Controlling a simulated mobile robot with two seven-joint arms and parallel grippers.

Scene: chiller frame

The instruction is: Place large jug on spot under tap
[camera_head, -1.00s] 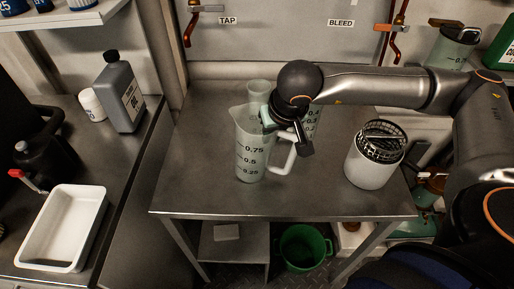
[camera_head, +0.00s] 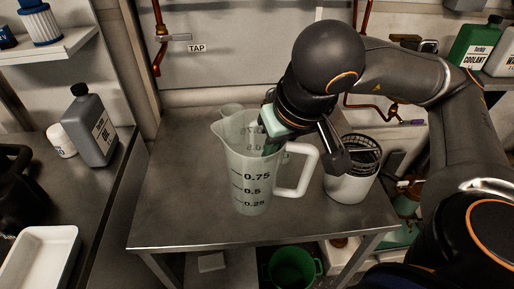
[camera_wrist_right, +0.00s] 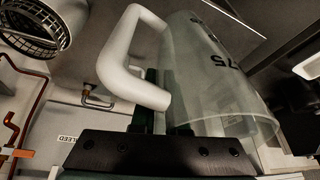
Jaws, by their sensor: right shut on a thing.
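The large jug (camera_head: 250,185) is translucent with black graduations and a white handle (camera_head: 302,172) on its right side. It looks raised above the steel table. My right gripper (camera_head: 292,135) is shut on the jug near its rim and handle. In the right wrist view the jug (camera_wrist_right: 218,80) lies against the fingers (camera_wrist_right: 167,115). The tap (camera_head: 158,58), a copper pipe with a lever beside the TAP label (camera_head: 196,48), is on the back wall, behind and left of the jug. No marked spot is visible below it. My left gripper is not in view.
A smaller jug (camera_head: 231,108) stands behind the large jug. A white container with a black basket (camera_head: 352,180) stands to the right. The steel table (camera_head: 175,190) is clear on the left. A grey bottle (camera_head: 92,128) stands on the left counter.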

